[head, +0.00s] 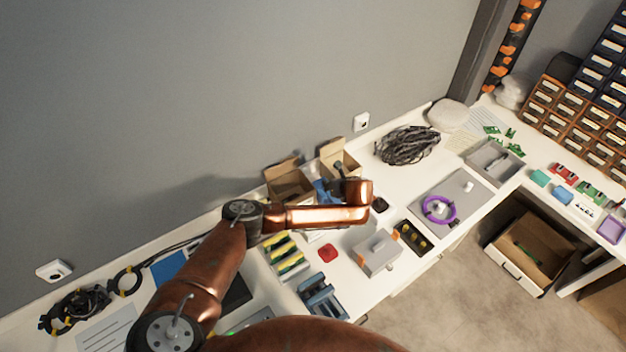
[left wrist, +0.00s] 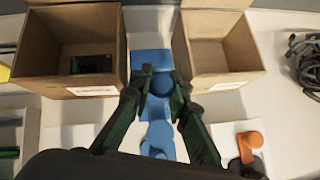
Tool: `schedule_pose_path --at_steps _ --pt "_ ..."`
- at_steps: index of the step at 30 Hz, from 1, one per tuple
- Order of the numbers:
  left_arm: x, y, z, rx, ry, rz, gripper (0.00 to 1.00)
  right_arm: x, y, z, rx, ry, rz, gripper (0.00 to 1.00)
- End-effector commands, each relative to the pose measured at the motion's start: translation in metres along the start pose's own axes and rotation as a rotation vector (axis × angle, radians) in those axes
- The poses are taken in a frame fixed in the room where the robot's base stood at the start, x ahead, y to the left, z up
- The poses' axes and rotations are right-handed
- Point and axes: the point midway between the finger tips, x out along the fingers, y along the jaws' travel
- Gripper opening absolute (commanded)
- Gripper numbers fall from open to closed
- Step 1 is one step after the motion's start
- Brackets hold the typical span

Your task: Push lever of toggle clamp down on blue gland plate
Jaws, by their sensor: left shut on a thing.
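A blue assembly, which looks like the blue gland plate with its toggle clamp, stands between two open cartons. In the left wrist view its blue plate (left wrist: 151,59) shows beyond my fingertips, and more blue parts (left wrist: 160,140) show below them. My left gripper (left wrist: 160,85) has its dark fingers closed around a rounded blue part in the middle, which seems to be the clamp's lever. In the head view the blue assembly (head: 323,191) is partly hidden by my copper arm. The lever's exact angle is hard to tell. My right gripper is in neither view.
A left carton (left wrist: 75,50) holding a dark item and a right carton (left wrist: 218,50) flank my left gripper closely. An orange-handled part (left wrist: 250,142) sits at lower right. A cable bundle (head: 407,145) and a grey box (head: 377,252) lie farther right on the bench.

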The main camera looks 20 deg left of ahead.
Motion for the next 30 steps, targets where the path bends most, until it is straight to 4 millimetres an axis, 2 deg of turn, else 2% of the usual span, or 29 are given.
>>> schedule_pose_path --at_steps 10,29,30 --pt "-0.006 -0.006 -0.010 0.030 -0.172 0.045 0.00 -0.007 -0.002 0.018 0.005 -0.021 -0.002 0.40" --pt "-0.005 -0.006 -0.015 0.037 -0.216 0.058 0.00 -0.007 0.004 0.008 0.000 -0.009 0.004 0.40" --pt "-0.005 -0.006 -0.015 0.038 -0.216 0.058 0.17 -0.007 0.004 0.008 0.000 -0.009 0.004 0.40"
